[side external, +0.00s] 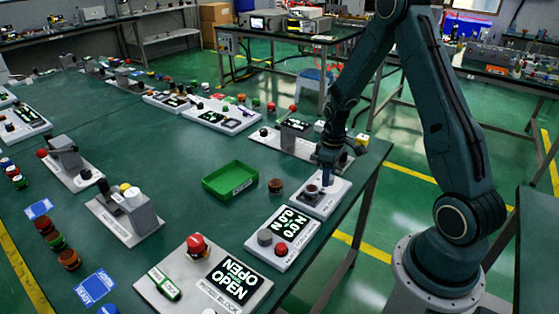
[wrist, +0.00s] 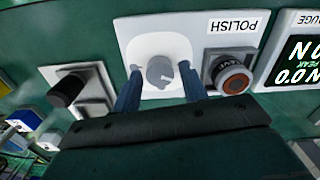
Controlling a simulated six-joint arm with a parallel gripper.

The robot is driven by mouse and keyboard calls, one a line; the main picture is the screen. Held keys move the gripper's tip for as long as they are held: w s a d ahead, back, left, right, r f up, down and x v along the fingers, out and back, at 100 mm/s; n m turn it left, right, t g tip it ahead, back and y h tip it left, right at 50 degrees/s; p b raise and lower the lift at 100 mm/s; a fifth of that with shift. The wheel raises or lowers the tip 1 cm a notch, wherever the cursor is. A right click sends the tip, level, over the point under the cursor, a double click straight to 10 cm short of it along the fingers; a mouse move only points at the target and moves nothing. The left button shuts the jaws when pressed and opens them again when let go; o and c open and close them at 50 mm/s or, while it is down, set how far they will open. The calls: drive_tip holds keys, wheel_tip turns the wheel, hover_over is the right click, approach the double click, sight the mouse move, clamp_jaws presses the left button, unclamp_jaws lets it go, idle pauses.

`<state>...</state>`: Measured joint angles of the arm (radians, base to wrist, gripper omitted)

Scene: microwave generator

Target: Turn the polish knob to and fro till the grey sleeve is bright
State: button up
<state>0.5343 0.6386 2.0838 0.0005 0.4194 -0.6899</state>
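The polish knob (wrist: 160,72) is a round grey knob with a pointer ridge on a white plate, in the wrist view. My gripper (wrist: 161,71) is open, with one blue finger on each side of the knob and small gaps between. In the side external view my gripper (side external: 327,170) is low over the polish unit (side external: 323,202) and hides the knob. Beside the knob a dark round holder carries a part with a brown-orange rim and grey middle (wrist: 234,80), probably the sleeve. It also shows in the side external view (side external: 312,190); its brightness is hard to judge.
A gauge unit (side external: 283,238) with a lit display stands next to the polish unit. A brown round part (side external: 276,186) and a green tray (side external: 230,181) lie to the left. Another unit with a dark knob (wrist: 66,91) is close on the other side.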

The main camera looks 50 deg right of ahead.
drive_tip(key=c, duration=0.7)
drive_tip(key=shift+m, duration=0.5)
drive_tip(key=m, duration=1.1)
drive_tip(key=shift+m, duration=0.4)
drive_tip(key=o, duration=1)
drive_tip(key=shift+r, duration=0.1)
